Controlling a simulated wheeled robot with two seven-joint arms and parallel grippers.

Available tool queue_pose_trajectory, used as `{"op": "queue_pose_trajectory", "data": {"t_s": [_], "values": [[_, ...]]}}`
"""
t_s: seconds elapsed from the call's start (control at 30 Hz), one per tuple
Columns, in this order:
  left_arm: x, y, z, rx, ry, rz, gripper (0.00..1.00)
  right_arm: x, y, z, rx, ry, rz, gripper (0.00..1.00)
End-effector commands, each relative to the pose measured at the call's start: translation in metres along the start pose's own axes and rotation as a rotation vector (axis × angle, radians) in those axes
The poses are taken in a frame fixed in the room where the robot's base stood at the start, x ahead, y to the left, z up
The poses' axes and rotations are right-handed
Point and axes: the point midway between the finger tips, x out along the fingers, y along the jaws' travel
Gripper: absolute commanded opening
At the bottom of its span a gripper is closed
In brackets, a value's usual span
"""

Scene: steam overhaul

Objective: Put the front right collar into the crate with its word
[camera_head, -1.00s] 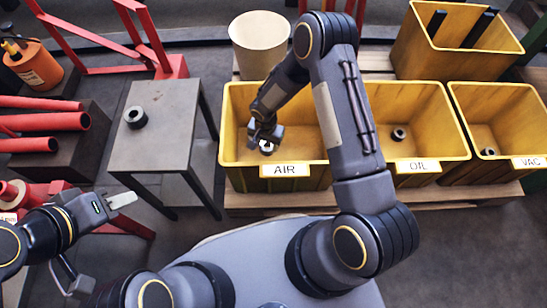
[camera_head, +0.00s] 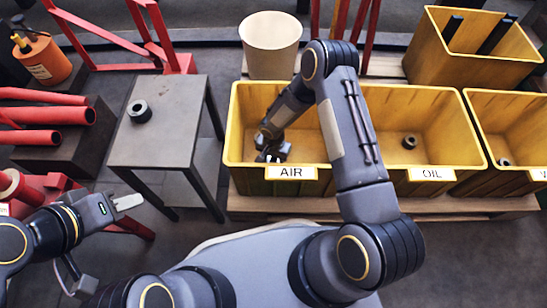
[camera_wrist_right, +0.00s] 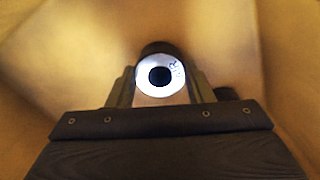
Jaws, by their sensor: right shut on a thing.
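My right gripper (camera_head: 271,155) reaches down inside the yellow crate labelled AIR (camera_head: 255,174). It is shut on a collar, a dark ring with a pale end face (camera_wrist_right: 143,78) and a dark bore. Small marks on that face end in what looks like an R. In the right wrist view the collar sits between the fingers, with the crate's yellow walls around it. I cannot tell whether it touches the crate floor. Another dark collar (camera_head: 139,111) lies on the grey table at the left. My left gripper (camera_head: 128,201) is empty, low and left, its finger gap unclear.
The crate labelled OIL (camera_head: 455,160) holds a dark collar (camera_head: 409,142). The crate at the right edge (camera_head: 515,110) holds another. A dark round thing (camera_wrist_right: 227,93) shows behind my gripper in the wrist view. A beige bin (camera_head: 270,48) stands behind the AIR crate.

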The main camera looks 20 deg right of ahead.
Motion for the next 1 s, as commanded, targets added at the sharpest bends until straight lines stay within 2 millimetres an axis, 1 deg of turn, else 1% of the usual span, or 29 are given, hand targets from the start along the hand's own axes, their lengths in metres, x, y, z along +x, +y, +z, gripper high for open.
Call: {"op": "queue_pose_trajectory", "data": {"t_s": [0.13,0.17,0.3,0.57,0.67,0.77,1.0], "values": [[0.005,-0.002,0.003,0.0,0.0,0.0,0.36,0.005,-0.001,0.0,0.001,0.001,-0.001,0.09],[0.004,-0.002,0.002,0.0,0.0,0.0,0.36,0.004,0.0,0.0,0.001,0.0,0.0,0.51],[0.003,-0.002,0.002,0.0,0.0,0.0,0.36,0.004,0.0,0.0,0.001,0.0,0.0,0.69],[0.003,-0.001,0.002,0.0,0.0,0.0,0.36,0.003,0.0,0.0,0.001,0.0,0.0,0.69],[-0.002,0.001,-0.001,0.0,0.0,0.0,0.36,-0.002,0.0,0.0,0.0,0.0,0.0,0.69],[-0.009,0.004,-0.004,0.0,0.0,0.0,0.36,-0.015,0.0,-0.001,0.0,0.001,0.0,0.69],[-0.028,0.013,-0.014,0.0,0.0,0.0,0.36,-0.069,0.0,-0.001,0.0,0.002,-0.001,0.69]]}}
